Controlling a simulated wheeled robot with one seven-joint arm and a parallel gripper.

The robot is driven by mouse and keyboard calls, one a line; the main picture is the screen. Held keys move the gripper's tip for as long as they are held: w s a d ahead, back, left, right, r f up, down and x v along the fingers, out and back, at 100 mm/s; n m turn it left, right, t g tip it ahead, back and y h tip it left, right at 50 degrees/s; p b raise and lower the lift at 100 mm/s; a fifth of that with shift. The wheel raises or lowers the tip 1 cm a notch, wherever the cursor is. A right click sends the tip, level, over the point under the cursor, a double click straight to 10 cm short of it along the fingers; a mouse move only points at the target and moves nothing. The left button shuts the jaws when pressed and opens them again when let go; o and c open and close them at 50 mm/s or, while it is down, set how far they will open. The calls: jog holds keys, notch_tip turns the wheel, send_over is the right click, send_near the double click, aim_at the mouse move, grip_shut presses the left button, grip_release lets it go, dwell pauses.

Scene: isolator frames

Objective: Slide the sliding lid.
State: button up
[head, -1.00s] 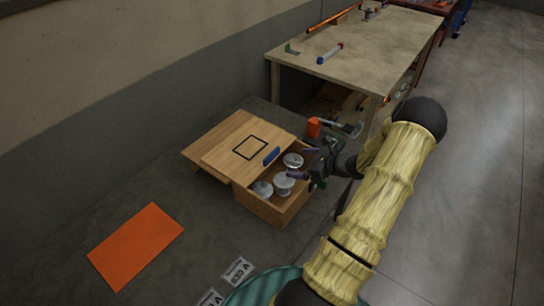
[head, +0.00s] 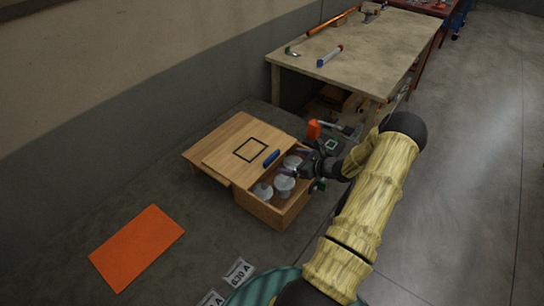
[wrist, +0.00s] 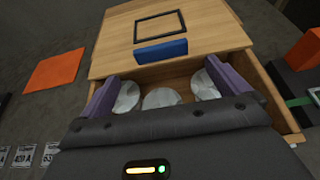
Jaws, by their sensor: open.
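The wooden sliding lid (head: 232,146) lies on a wooden box (head: 262,207), shifted left so that the box's right part is uncovered. The lid bears a dark square outline and a blue handle (head: 271,158) near its right edge. In the wrist view the lid (wrist: 205,32) and the handle (wrist: 160,50) show upright ahead of my gripper. My gripper (head: 296,164) is open, its purple fingers (wrist: 165,90) apart over the uncovered part of the box. The handle lies beyond the fingertips, not between them. Several pale round pieces (head: 284,184) sit inside the box, partly hidden by the gripper.
An orange mat (head: 137,246) lies at the lower left, and white labels (head: 238,271) lie near the front. An orange block (head: 314,130) and a tool stand just behind the gripper. A workbench (head: 365,45) stands at the back. The surface left of the box is clear.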

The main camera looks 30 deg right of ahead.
aim_at(273, 158)
jog(key=p+x, duration=0.1)
jog(key=x, duration=1)
jog(key=shift+p, duration=0.3)
jog(key=shift+c, duration=0.4)
